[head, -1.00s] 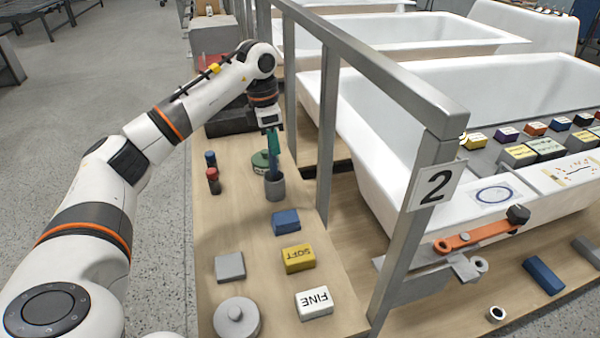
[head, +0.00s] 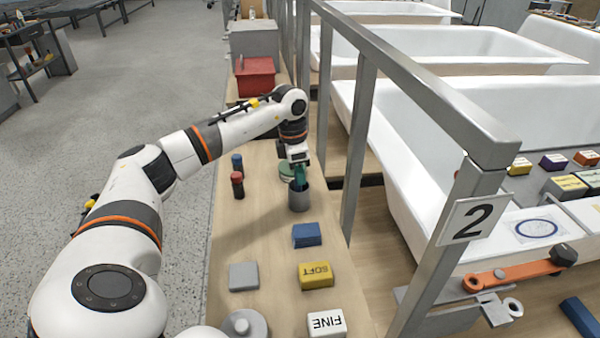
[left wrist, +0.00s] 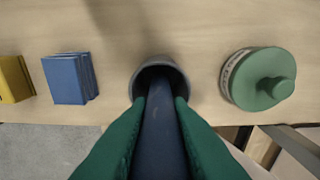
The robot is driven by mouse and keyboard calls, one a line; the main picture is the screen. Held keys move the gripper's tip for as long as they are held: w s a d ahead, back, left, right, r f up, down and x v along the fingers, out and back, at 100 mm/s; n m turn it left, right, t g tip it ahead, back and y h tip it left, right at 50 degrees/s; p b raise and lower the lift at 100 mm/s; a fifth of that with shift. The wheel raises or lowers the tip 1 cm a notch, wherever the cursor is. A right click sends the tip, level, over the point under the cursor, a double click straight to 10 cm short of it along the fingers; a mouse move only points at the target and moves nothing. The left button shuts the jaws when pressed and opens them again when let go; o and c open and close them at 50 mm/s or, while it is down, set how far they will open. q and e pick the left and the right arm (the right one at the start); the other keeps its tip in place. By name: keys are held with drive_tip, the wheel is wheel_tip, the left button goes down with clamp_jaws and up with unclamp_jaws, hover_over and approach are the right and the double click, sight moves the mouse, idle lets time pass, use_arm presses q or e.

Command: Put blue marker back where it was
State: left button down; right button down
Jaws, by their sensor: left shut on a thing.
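The blue marker (left wrist: 160,125) is between the green fingers of my left gripper (head: 300,177), which is shut on it. The grey cup (head: 299,201) stands on the wooden bench directly below the gripper. In the left wrist view the marker's far end is inside the round mouth of the cup (left wrist: 140,79), and the fingertips are at the rim. The fingers hide much of the marker, and I cannot tell whether it touches the cup's bottom. My right gripper is not in view.
A green round-knobbed piece (left wrist: 262,79) stands close beside the cup. Blue (head: 306,235), yellow (head: 316,276) and white (head: 326,323) blocks lie nearer. Two small bottles, one red-topped (head: 237,186), stand left. A metal rail post (head: 360,150) rises to the right.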

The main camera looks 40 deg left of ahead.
use_arm(q)
drive_tip(key=c, duration=1.7)
unclamp_jaws()
drive_tip(key=o, duration=0.4)
drive_tip(key=shift+c, duration=0.2)
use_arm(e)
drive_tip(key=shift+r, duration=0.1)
